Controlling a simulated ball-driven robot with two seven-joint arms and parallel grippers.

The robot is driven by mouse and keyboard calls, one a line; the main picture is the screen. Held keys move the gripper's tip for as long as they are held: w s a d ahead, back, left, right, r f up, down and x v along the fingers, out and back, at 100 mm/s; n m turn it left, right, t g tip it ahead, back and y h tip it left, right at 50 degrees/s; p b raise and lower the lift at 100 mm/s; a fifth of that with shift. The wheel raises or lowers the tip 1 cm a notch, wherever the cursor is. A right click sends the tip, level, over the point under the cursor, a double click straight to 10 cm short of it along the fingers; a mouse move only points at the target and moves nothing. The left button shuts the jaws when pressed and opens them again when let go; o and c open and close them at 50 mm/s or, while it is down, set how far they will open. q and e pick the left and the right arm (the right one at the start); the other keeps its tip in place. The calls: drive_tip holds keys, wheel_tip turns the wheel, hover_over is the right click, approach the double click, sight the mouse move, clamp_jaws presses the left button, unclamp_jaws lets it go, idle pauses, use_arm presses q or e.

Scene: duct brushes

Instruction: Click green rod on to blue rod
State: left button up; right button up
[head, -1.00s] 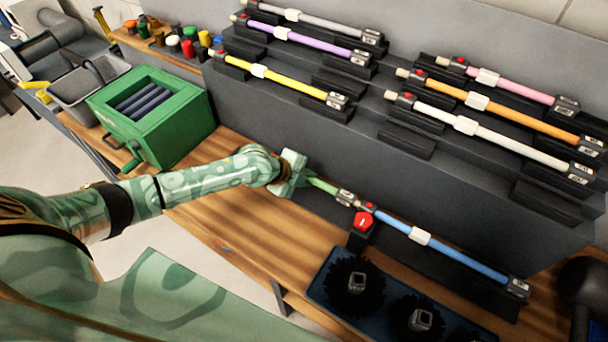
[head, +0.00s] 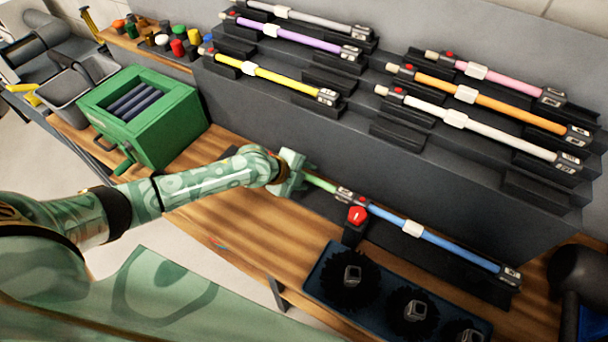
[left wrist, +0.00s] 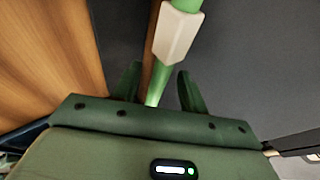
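The green rod (head: 321,183) lies low in front of the grey rack, in line with the blue rod (head: 450,246). In the left wrist view the green rod (left wrist: 157,82) passes between the two fingers (left wrist: 159,82), with gaps on both sides. The fingers look open. A white collar (left wrist: 178,32) on the rod shows beyond them. My right gripper is not in view.
A red button (head: 357,215) on a black stand is just below the joint. A blue tray (head: 317,288) with black brushes stands in front. The stepped rack (head: 400,130) behind holds several coloured rods. A green box (head: 165,138) is at the left.

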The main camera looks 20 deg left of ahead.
use_arm(q)
drive_tip(key=p+v, duration=0.3)
drive_tip(key=v, duration=1.3)
drive_tip(key=shift+r+p, duration=0.15)
drive_tip(key=shift+p, duration=0.25)
